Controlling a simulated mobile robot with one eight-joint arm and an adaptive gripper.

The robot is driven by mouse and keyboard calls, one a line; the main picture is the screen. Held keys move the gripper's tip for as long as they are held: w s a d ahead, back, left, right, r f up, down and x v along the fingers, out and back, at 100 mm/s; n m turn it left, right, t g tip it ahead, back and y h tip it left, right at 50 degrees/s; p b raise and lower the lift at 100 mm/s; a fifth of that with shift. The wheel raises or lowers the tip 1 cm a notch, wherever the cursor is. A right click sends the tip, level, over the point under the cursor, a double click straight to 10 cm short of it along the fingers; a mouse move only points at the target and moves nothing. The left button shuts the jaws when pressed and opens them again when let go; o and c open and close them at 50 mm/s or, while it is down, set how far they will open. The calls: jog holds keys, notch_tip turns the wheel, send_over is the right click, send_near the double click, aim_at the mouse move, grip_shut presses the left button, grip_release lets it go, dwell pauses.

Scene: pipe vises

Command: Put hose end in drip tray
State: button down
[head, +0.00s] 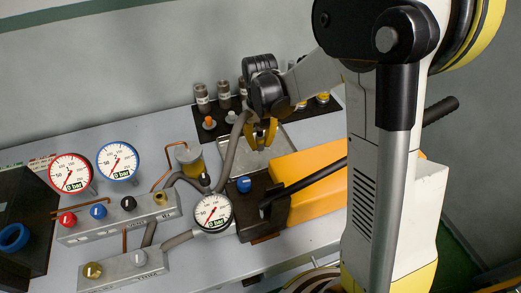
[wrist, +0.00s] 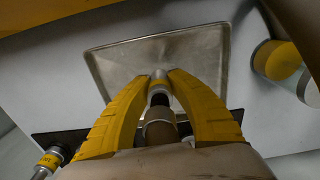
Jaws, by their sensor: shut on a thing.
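My gripper (head: 262,135) is shut on the metal hose end, its yellow fingers on both sides of it. In the wrist view the hose end (wrist: 158,98) sits between the fingertips (wrist: 159,85), with the brownish hose behind it. The grey hose (head: 234,143) curves down from my gripper towards the gauge block in the head view. The drip tray (head: 292,135) is a shallow metal tray behind and beside the fingers. In the wrist view the tray (wrist: 120,65) lies beyond the fingertips; the hose end overlaps its near part. Its height over the tray is hard to tell.
Small bottles (head: 202,97) stand on a black mat behind. A yellow-filled cup (head: 190,160) and a round gauge (head: 213,212) stand to the left. My arm covers the right side.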

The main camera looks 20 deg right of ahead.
aim_at(260, 149)
jog(key=shift+f+b, duration=0.35)
jog(key=shift+f, duration=0.95)
jog(key=shift+f, duration=0.2)
jog(key=c, duration=1.3)
grip_release()
jog(key=shift+r, duration=0.1)
